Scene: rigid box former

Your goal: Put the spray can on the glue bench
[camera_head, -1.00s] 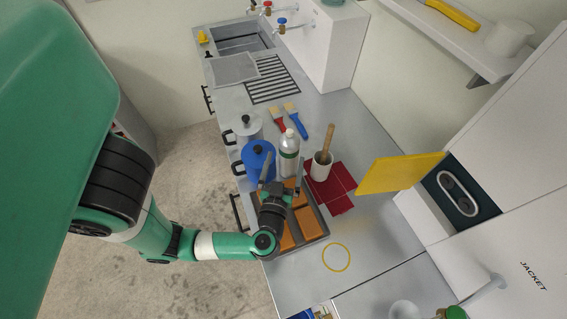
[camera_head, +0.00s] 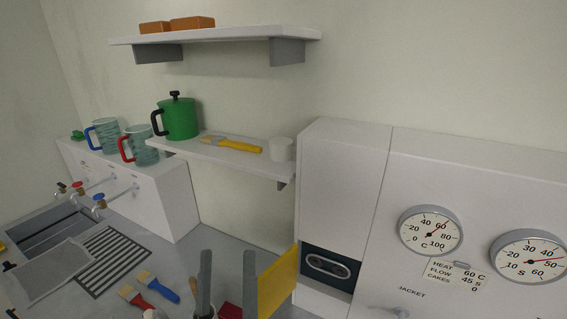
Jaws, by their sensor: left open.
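No spray can can be made out in the current head view. My right gripper is not in view. No surface is clearly identifiable as the glue bench.
Two brushes (camera_head: 158,287) and a drain grille (camera_head: 113,258) lie on the counter by the sink (camera_head: 45,232). A shelf (camera_head: 225,154) holds a green pot (camera_head: 180,118), a yellow-handled brush and a white cup. A gauge cabinet (camera_head: 455,190) stands at right.

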